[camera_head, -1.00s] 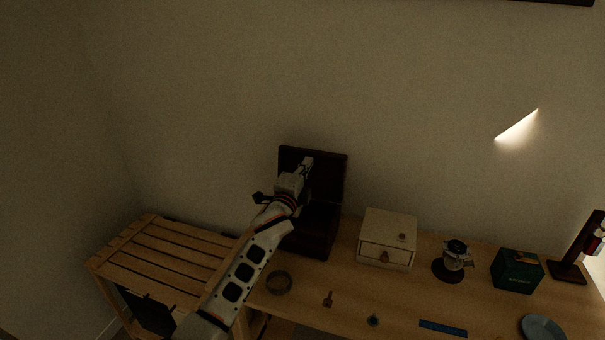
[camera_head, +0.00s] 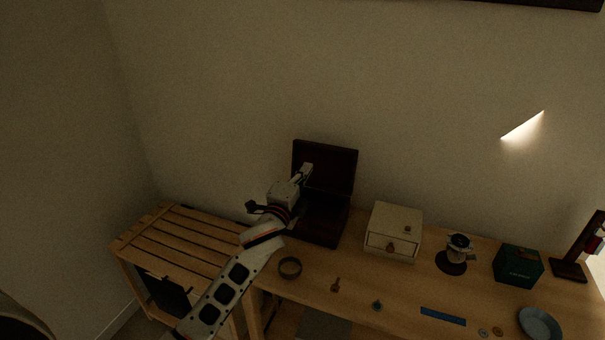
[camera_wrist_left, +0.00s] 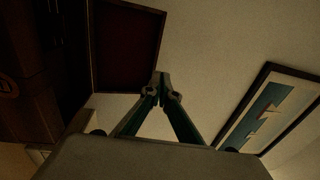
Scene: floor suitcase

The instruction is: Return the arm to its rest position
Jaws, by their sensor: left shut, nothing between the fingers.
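My left arm comes in from the lower left in the head view and reaches up over the table. My left gripper (camera_head: 305,172) is shut and empty, in front of the raised lid of a dark open case (camera_head: 333,168). In the left wrist view the gripper's fingertips (camera_wrist_left: 161,88) meet with nothing between them. The dark reddish lid of the case (camera_wrist_left: 125,48) shows at the upper left there. Part of the case's base is hidden behind my arm in the head view. My right gripper is not in view.
A white drawer box (camera_head: 394,230), a small dark-based device (camera_head: 456,252) and a green box (camera_head: 518,265) stand right of the case. A dark ring (camera_head: 290,267), a blue strip (camera_head: 443,316) and a blue plate (camera_head: 540,323) lie nearer. A slatted wooden stand (camera_head: 178,243) is at left.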

